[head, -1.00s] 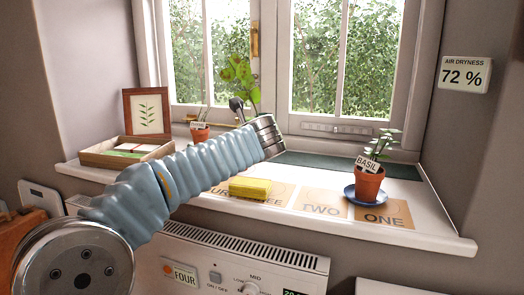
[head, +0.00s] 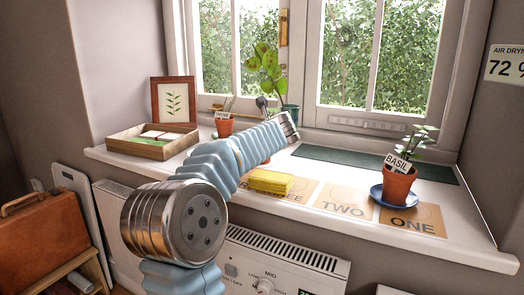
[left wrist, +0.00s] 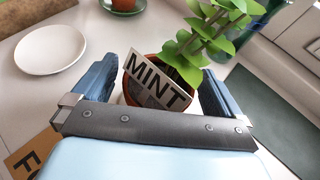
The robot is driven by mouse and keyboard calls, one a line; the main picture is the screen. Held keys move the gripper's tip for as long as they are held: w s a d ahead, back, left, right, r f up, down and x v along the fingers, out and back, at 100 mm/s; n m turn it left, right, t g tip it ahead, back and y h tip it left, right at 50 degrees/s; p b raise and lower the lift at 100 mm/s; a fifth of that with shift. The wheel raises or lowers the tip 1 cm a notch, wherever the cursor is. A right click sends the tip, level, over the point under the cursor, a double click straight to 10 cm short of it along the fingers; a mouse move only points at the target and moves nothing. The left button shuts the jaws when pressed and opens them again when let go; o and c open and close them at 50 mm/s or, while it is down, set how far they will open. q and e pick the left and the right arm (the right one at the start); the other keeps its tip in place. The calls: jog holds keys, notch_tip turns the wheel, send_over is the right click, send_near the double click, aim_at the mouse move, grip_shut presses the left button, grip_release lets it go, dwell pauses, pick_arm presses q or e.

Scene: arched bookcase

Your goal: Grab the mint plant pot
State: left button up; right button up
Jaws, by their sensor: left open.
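The mint plant pot is a terracotta pot (left wrist: 129,90) with bright green leaves (left wrist: 205,42) and a tilted white MINT label (left wrist: 157,82), seen in the left wrist view. My left gripper (left wrist: 158,68) is open, with one blue finger on each side of the pot. I cannot tell whether the fingers touch it. In the head view my left arm reaches over the windowsill and hides the mint pot and the fingers. My right gripper is not in view.
On the sill (head: 330,172) are a basil pot (head: 397,188) on a blue saucer, a yellow sponge (head: 271,181), a small labelled pot (head: 224,126), a wooden box (head: 150,149) and a leafy plant (head: 268,66). A white plate (left wrist: 50,49) lies left in the wrist view.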

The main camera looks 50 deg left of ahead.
pick_arm(q)
jog(key=shift+x, duration=1.1)
jog(key=shift+c, duration=0.3)
jog(key=c, duration=1)
jog(key=shift+r, duration=0.1)
jog(key=shift+c, duration=0.5)
jog(key=shift+r, duration=0.1)
